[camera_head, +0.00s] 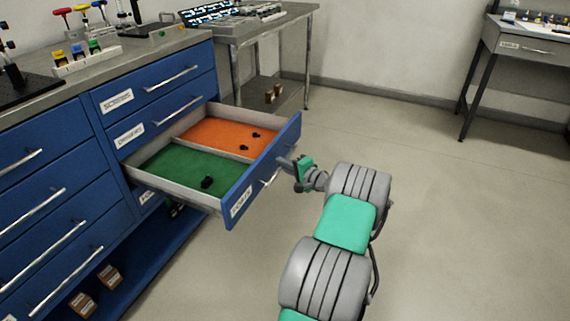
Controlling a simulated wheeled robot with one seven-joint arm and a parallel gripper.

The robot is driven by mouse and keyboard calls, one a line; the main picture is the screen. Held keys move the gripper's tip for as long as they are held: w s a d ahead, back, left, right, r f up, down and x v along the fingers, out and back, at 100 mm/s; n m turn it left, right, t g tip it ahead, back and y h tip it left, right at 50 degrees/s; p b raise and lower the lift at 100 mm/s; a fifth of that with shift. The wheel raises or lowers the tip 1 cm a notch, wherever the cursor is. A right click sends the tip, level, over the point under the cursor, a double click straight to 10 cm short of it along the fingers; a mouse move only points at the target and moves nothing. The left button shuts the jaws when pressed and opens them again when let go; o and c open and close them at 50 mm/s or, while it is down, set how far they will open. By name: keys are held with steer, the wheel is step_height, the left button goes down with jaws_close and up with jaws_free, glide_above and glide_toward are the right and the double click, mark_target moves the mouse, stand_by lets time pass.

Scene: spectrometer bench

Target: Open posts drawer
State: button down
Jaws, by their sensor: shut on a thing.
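A blue drawer (243,178) of the cabinet stands pulled well out, its label hard to read at this size. Its inside has two compartments, one lined green (172,172) and one lined orange (207,135). One small black piece (207,182) lies on the green, and two small dark pieces (245,147) lie on the orange. My gripper (283,164) is at the front of this drawer, shut on its metal handle (270,178). The fingertips are small and partly hidden in this view.
Closed drawers (165,112) sit above the open one, and more (45,200) at left. A grey steel table (275,17) stands behind, another table (520,45) at far right. Small boxes (109,276) lie on the low shelf. Floor right of my arm is clear.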

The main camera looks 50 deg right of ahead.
steer(key=shift+s, duration=0.1)
steer(key=shift+a+f, duration=0.1)
steer(key=shift+a, duration=0.05)
steer(key=c, duration=1.7)
jaws_free()
steer(key=shift+o, duration=1)
steer(key=s+r+p, duration=0.1)
steer(key=s+p, duration=0.1)
steer(key=s, duration=0.5)
steer(key=shift+s+a+r, duration=0.25)
